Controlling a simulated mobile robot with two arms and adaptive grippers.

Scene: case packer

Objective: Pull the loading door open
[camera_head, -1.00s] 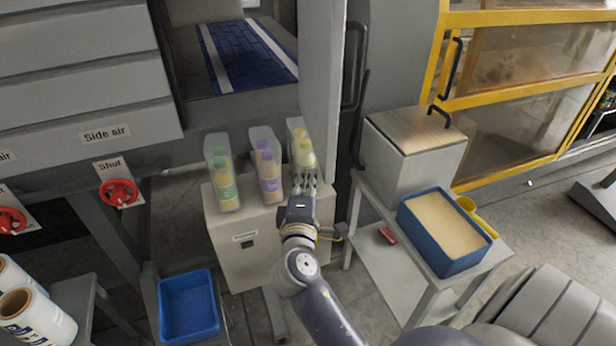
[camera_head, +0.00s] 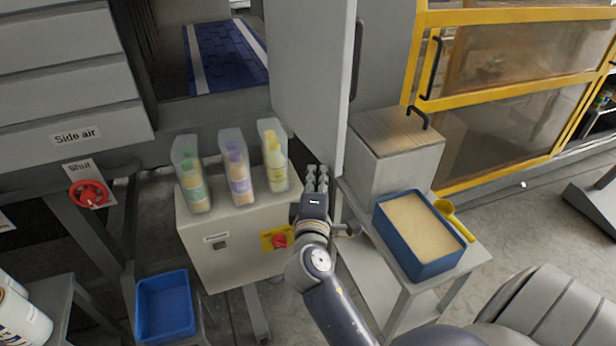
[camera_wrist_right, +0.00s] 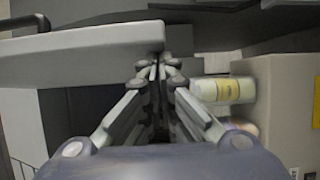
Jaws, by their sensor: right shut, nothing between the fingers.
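The loading door (camera_head: 312,75) is a grey panel standing open at an angle beside the machine opening, its inner face towards me. Its dark bar handle (camera_head: 356,62) is on the far face, partly hidden by the door edge. My right gripper (camera_head: 317,170) is shut and empty at the lower part of the door's inner side. In the right wrist view, the closed fingertips (camera_wrist_right: 161,62) are at the end of the door panel (camera_wrist_right: 85,55), very close or touching; I cannot tell which. The handle (camera_wrist_right: 25,22) shows beyond the panel. My left gripper is not in view.
Several bottle packs (camera_head: 237,172) stand on a grey cabinet (camera_head: 215,255) left of my gripper. A blue tray (camera_head: 420,268) and a metal box (camera_head: 385,165) stand on a side table at right. A blue bin (camera_head: 165,310) is lower left. Yellow-framed guarding (camera_head: 500,95) is behind.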

